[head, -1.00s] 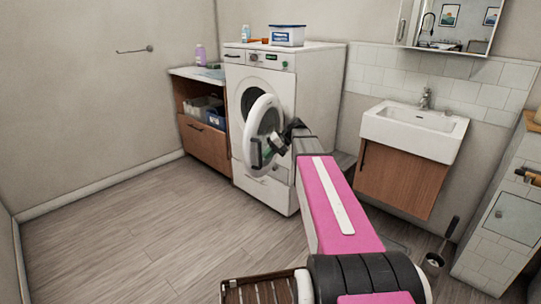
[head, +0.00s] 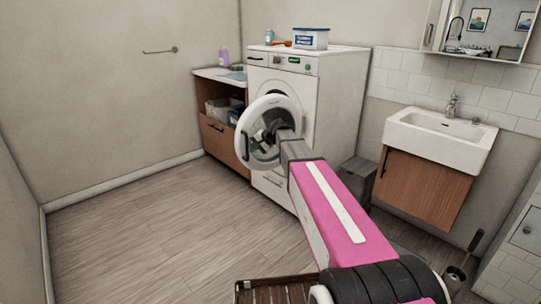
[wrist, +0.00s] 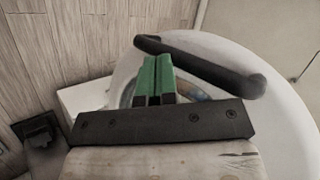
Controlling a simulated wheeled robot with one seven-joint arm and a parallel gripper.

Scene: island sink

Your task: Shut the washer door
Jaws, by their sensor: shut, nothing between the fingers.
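The white washer (head: 340,105) stands against the back wall. Its round door (head: 290,104) is ajar, with a white ring, a glass centre and a dark handle (head: 246,146) at its left edge. My gripper (head: 265,138) is in front of the door's outer face, over the glass. In the wrist view its green fingers (wrist: 153,76) are pressed together and empty, with the black handle (wrist: 200,66) and the white door ring (wrist: 285,125) close by. Whether the fingertips touch the door, I cannot tell.
A wooden cabinet (head: 226,148) with bins stands left of the washer. A blue-lidded tub (head: 311,39) and small items sit on top. A grey bin (head: 357,181) and a sink (head: 440,139) are to the right. The floor at left is clear.

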